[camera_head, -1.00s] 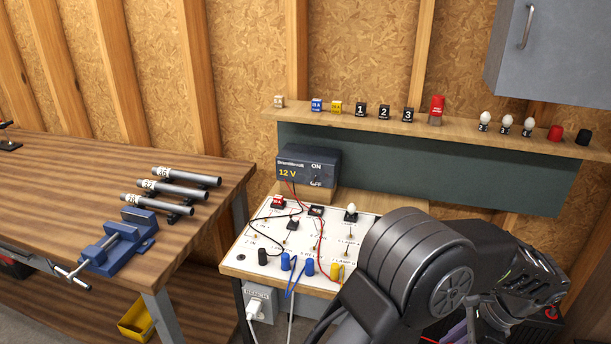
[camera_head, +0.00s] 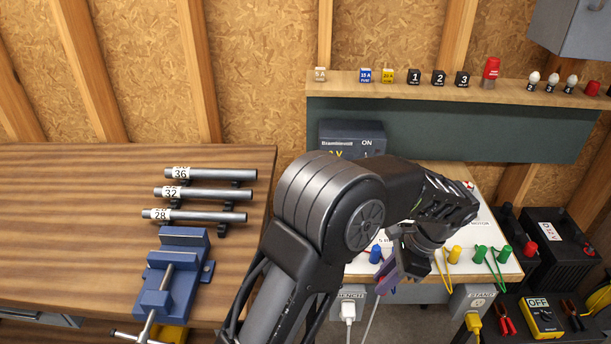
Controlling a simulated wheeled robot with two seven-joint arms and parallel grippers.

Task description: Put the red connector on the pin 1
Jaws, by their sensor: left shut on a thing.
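My left arm comes in from the bottom and reaches across the white board (camera_head: 488,266). My left gripper (camera_head: 386,284) has purple fingers, points down at the board's front edge and is shut. A small red bit shows at its fingertips; it looks like the red connector, but most of it is hidden. Pin 1 cannot be made out; my arm covers the left and middle of the board. My right gripper is not in view.
A blue connector (camera_head: 375,254), a yellow one (camera_head: 455,254) and green ones (camera_head: 480,252) stand along the board's front. The 12 V supply (camera_head: 345,138) is behind my arm. A blue vise (camera_head: 173,272) and pipes (camera_head: 205,193) are on the left bench. A battery (camera_head: 555,243) stands right.

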